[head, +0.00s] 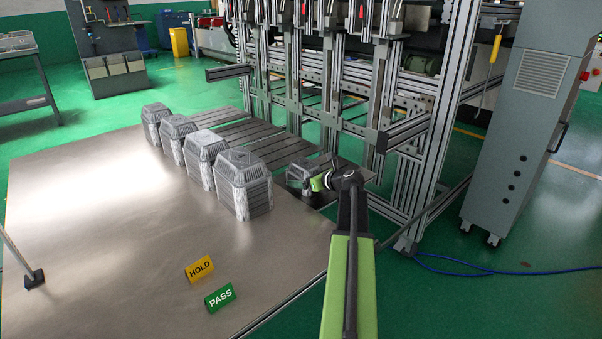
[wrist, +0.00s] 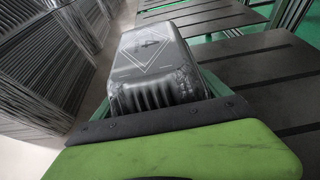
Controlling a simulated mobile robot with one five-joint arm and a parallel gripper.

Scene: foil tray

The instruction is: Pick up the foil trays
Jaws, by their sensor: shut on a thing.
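Several grey foil tray stacks with ribbed sides stand in a diagonal row on the metal table; the nearest foil tray stack (head: 243,182) is the largest in the head view. Another dark grey foil tray (head: 300,172) is at the right end of the slatted bed. My green gripper (head: 317,183) is at its right side, shut on it. In the wrist view the held foil tray (wrist: 155,65) shows its top with a diamond outline and its ribbed front. The gripper's green and black jaw (wrist: 150,118) covers its lower edge. Whether the tray touches the slats cannot be told.
Dark slats (head: 250,133) run behind the row toward an aluminium frame (head: 440,130). A yellow HOLD sign (head: 199,269) and a green PASS sign (head: 220,297) stand on the metal table (head: 90,240). Its front left is mostly clear. A grey cabinet (head: 525,110) stands at right.

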